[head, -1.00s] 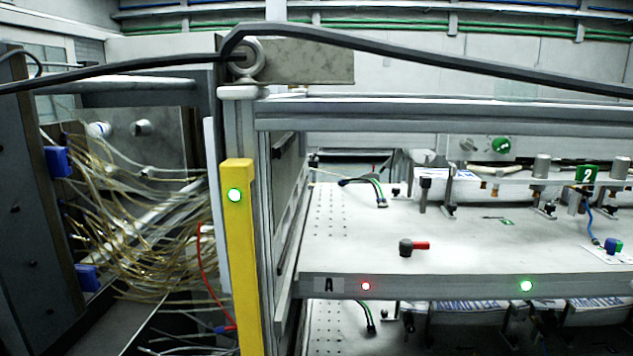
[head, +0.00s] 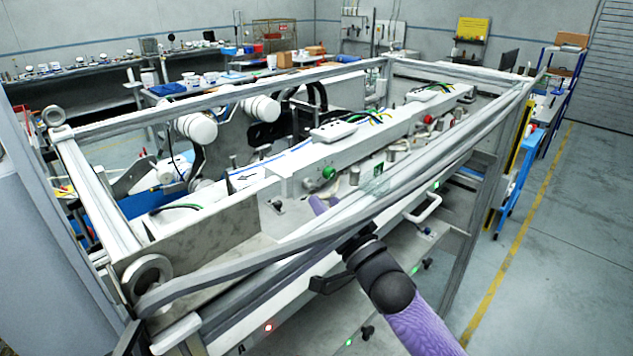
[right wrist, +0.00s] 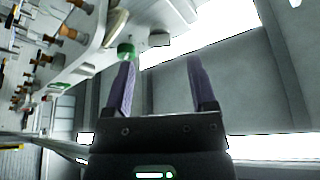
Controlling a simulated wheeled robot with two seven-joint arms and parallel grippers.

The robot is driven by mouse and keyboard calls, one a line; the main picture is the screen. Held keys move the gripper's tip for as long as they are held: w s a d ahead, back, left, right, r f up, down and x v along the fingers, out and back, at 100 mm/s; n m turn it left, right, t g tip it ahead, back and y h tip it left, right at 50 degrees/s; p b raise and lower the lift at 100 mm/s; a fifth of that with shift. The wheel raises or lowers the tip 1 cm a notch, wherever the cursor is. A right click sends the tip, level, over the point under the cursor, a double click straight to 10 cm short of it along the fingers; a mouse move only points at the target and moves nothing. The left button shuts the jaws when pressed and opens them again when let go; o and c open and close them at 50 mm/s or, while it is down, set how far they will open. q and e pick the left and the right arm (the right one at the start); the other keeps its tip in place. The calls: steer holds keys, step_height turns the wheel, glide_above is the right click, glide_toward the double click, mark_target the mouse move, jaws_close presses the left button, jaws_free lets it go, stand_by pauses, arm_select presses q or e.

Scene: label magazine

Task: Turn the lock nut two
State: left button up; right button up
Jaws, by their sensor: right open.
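A green round knob (head: 329,173) sits on the white machine's long beam, near the middle of the head view. It also shows in the right wrist view (right wrist: 126,50), close to the left fingertip. A small green plate (head: 377,168) stands to its right, among several metal fittings. I cannot tell for certain which part is lock nut two. My right gripper (right wrist: 162,63) is open and empty, with its two purple fingers apart. In the head view a purple finger (head: 318,204) shows past the frame rail, below and in front of the knob. My left gripper is not in view.
A grey frame rail (head: 290,240) crosses in front of the machine, by my right wrist. Several brown-and-metal fittings (right wrist: 72,36) line the panel in the right wrist view. The floor (head: 560,260) is clear there.

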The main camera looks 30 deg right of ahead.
mark_target(314, 188)
steer(key=x, duration=0.4)
steer(key=shift+w, duration=0.2)
steer(key=shift+c, duration=0.4)
jaws_close()
